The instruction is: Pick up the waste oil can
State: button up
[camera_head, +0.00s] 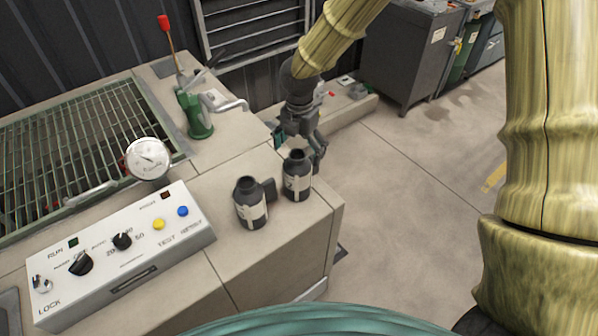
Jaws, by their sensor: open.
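Two dark cans with pale labels stand upright near the right end of the bench; the labels are too small to read, so I cannot tell which is the waste oil can. The left can (250,204) is nearer to the camera. The right can (297,177) is just behind it and to the right. My gripper (300,148) points down with its fingers apart, at the top of the right can and partly behind it. I cannot tell whether it touches that can. Nothing shows between the fingers except the can's neck area.
A small dark reddish block (269,190) sits between the cans. A control box (125,252), a pressure gauge (148,158), a green hand pump (197,117) with a red-tipped lever and a green grating (70,150) occupy the left. Grey cabinets (405,50) stand behind; the floor at right is open.

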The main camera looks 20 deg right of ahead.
aim_at(299, 155)
jog(key=f, duration=0.2)
jog(key=shift+w+a+f, duration=0.2)
jog(key=shift+w+f, duration=0.05)
jog(key=shift+f, duration=0.05)
jog(key=shift+s+d+f+p, duration=0.1)
jog(key=shift+s+f+p, duration=0.05)
jog(key=shift+f+p, duration=0.35)
jog(key=f, duration=0.2)
jog(key=p, duration=0.1)
jog(key=shift+w+f, duration=0.25)
jog(key=shift+f, duration=0.15)
jog(key=shift+f+p, duration=0.3)
jog(key=shift+f, duration=0.5)
jog(key=shift+r, duration=0.1)
jog(key=c, duration=1.4)
